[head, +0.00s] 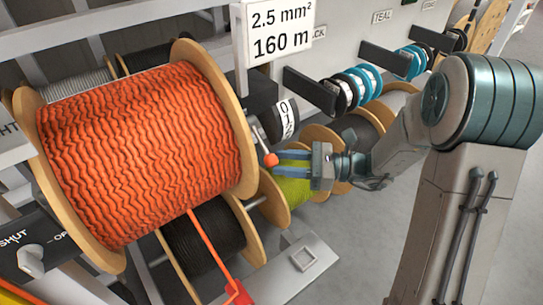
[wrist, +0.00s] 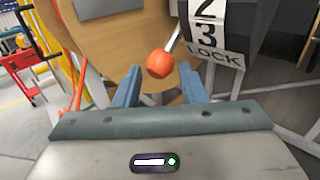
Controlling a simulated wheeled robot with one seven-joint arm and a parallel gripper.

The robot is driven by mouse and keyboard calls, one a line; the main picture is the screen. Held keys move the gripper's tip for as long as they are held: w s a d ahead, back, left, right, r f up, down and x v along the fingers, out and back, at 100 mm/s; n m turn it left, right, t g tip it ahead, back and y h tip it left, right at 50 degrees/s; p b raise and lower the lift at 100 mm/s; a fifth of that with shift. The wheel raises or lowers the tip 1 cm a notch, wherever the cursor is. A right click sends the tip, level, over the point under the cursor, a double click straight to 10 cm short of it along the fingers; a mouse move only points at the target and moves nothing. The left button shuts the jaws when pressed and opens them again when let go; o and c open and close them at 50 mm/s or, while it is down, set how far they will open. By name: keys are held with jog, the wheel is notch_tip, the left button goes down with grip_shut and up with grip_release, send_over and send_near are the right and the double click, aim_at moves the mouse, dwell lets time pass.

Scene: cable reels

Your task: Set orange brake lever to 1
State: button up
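The orange brake lever is a metal rod with an orange ball knob (head: 270,160), beside the right flange of the orange cable reel (head: 140,150). The knob shows larger in the wrist view (wrist: 161,65), just beyond and between my fingertips. A scale plate (wrist: 215,35) next to the lever shows 2, 3 and LOCK in the wrist view; in the head view the scale (head: 286,117) shows 0 and 1. My gripper (head: 276,163) has its two blue fingers apart and points at the knob. I cannot tell whether a finger touches it.
A sign (head: 280,30) reads 2.5 mm² 160 m above the reel. A black reel (head: 205,240) and a yellow-green reel (head: 293,182) sit below and behind. A SHUT switch (head: 30,258) is at lower left. Open floor (head: 370,245) lies at lower right.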

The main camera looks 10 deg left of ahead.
aim_at(271, 162)
jog(key=shift+s+a+p, duration=0.2)
jog(key=shift+a+p, duration=0.1)
jog(key=shift+a, duration=1.5)
grip_shut()
